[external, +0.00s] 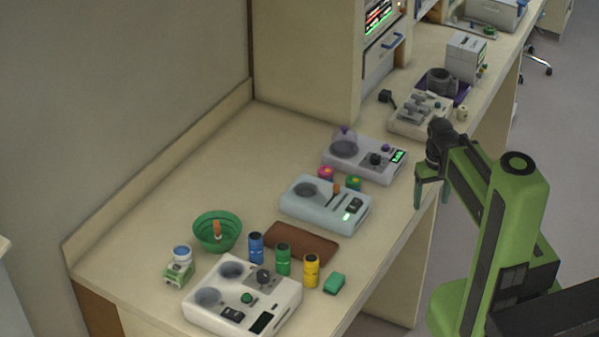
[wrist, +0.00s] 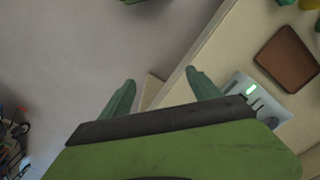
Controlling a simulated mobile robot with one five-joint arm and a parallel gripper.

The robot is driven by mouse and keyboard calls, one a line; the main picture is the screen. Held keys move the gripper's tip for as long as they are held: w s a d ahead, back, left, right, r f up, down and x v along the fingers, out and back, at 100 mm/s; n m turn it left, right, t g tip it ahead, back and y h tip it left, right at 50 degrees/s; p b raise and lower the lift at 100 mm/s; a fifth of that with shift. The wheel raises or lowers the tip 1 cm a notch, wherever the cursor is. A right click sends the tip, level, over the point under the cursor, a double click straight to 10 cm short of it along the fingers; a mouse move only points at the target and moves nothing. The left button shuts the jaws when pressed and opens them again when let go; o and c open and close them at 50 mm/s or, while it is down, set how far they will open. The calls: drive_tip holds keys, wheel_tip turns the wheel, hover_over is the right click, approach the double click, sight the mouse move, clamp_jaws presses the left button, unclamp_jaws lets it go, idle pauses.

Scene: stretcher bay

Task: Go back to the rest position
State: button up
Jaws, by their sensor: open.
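My gripper (external: 431,191) hangs at the end of my green arm, just off the front edge of the counter (external: 165,185) in the external view. Its fingers point down, apart and empty. In the wrist view the two green fingers of my gripper (wrist: 160,92) are spread, with the floor and the counter's edge beyond them. Nothing is between them.
A pale blue device (external: 325,206) and a lilac device (external: 363,160) stand on the counter left of my gripper. Nearer are a brown mat (external: 300,244), a green bowl (external: 217,232), several coloured canisters and a white device (external: 243,297).

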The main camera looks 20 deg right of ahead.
wheel_tip(320, 180, down, 10)
drive_tip(key=b, duration=1)
